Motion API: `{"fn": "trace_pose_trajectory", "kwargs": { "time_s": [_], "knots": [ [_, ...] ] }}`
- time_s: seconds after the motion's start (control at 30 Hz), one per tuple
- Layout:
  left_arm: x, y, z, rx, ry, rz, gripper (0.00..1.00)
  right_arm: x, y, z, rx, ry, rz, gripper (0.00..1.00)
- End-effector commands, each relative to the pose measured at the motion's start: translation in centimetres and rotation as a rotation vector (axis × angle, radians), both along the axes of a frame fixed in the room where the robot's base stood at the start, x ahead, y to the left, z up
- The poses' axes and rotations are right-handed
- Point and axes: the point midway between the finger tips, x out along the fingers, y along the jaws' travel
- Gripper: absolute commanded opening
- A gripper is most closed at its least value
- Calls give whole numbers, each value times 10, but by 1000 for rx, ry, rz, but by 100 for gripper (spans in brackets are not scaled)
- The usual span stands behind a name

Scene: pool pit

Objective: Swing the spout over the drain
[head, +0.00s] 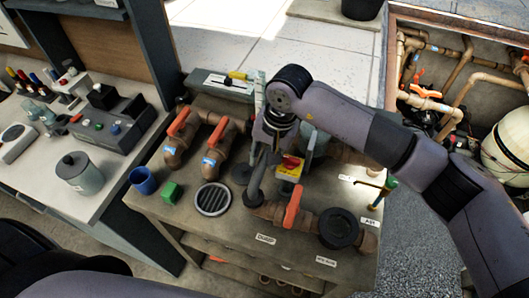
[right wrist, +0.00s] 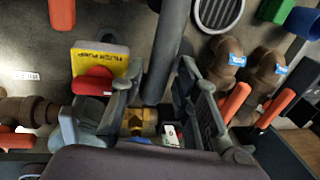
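The spout is a dark grey tube (head: 257,180) that slants down from under my right gripper, and its lower end is to the right of the drain. The drain is a round slotted grate (head: 213,199) in the bench top; it also shows in the right wrist view (right wrist: 218,10). My right gripper (head: 270,145) is over the spout's upper part, partly hidden by its own wrist. In the right wrist view its fingers (right wrist: 158,85) are apart, with the spout (right wrist: 166,45) between or just beyond them and a gap visible. Contact cannot be told. My left gripper is not in view.
A yellow switch box (head: 290,168) with a red knob stands close right of the gripper. A green block (head: 171,192) and blue cup (head: 143,180) are left of the drain.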

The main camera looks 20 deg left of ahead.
Motion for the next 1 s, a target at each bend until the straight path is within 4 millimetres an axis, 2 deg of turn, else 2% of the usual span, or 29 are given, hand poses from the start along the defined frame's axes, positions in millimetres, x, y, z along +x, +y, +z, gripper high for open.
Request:
{"fn": "trace_pose_trajectory", "kwargs": {
  "time_s": [0.17,0.4,0.83,1.0],
  "knots": [
    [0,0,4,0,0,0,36,0,2,-9,0,0,-1,29],
    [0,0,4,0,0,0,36,0,2,-11,0,-1,0,29],
    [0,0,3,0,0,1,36,0,2,-10,0,-1,0,1],
    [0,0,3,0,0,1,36,0,2,-10,0,-1,-1,0]
  ]
}}
